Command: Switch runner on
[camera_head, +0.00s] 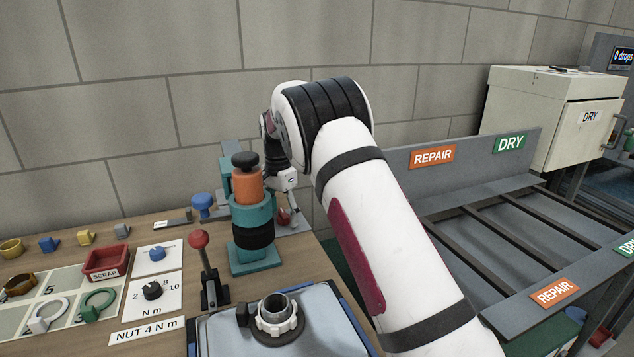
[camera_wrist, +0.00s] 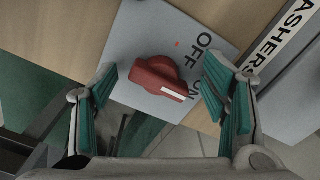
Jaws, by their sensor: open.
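A red rotary knob (camera_wrist: 155,80) sits on a grey plate (camera_wrist: 150,35) marked OFF, with a second label ending in N partly covered by a finger. The knob's white mark points to the lower right, nearer that partly covered label than OFF. My gripper (camera_wrist: 160,79) is open, with one teal-padded finger on each side of the knob. Gaps show between the pads and the knob. In the head view the red knob (camera_head: 284,215) shows small beside the teal stand, below my gripper (camera_head: 290,200), which is partly hidden.
A teal stand with an orange and black tool (camera_head: 248,190) stands just left of my gripper. A red-ball lever (camera_head: 199,240) and a red SCRAP tray (camera_head: 105,264) are further left. A label ending ASHERS (camera_wrist: 288,38) lies near the knob. A grey rack (camera_head: 450,190) is at right.

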